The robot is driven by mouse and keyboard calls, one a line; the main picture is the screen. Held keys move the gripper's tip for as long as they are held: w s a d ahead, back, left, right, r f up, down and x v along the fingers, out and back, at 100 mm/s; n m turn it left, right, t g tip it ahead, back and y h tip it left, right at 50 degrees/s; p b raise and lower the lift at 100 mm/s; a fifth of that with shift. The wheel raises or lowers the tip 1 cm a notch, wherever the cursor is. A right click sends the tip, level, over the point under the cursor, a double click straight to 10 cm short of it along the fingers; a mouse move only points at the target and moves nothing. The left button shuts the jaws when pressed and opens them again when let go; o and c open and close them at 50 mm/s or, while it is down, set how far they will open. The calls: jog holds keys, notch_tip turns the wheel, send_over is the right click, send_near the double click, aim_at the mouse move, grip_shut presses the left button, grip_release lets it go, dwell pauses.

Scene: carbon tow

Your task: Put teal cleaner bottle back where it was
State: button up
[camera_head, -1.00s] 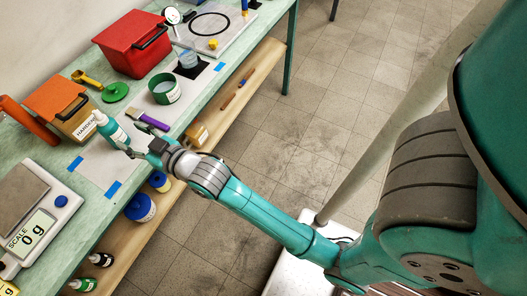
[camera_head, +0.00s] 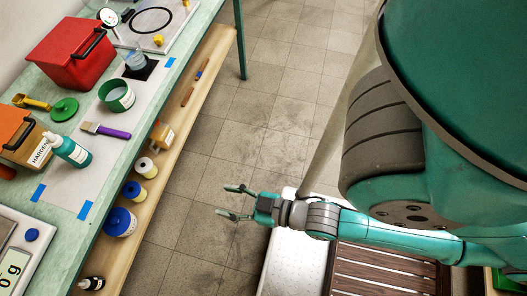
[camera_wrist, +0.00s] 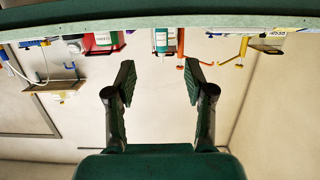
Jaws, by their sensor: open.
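The teal cleaner bottle (camera_head: 75,153) has a white nozzle and a white label. In the head view it stands upright on the pale sheet (camera_head: 65,190) on the bench, in front of the orange-lidded HARDENER box (camera_head: 30,155). My gripper (camera_head: 228,201) is open and empty, out over the floor to the right of the bench and well apart from the bottle. In the wrist view my gripper (camera_wrist: 158,80) shows two spread fingers with nothing between them. A small teal-and-white item (camera_wrist: 163,40) shows beyond the bench edge there; I cannot tell if it is the bottle.
A purple-handled brush (camera_head: 106,131), a green tub (camera_head: 117,97) and a red box (camera_head: 70,54) are on the bench. A scale (camera_head: 15,255) is at the near left. The lower shelf (camera_head: 143,190) holds several containers. The floor (camera_head: 215,150) around my gripper is clear.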

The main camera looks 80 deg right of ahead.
jog(key=s+r+g, duration=0.1)
jog(key=s+r, duration=0.1)
jog(key=s, duration=0.7)
jog(key=shift+s+r, duration=0.3)
jog(key=shift+s, duration=0.1)
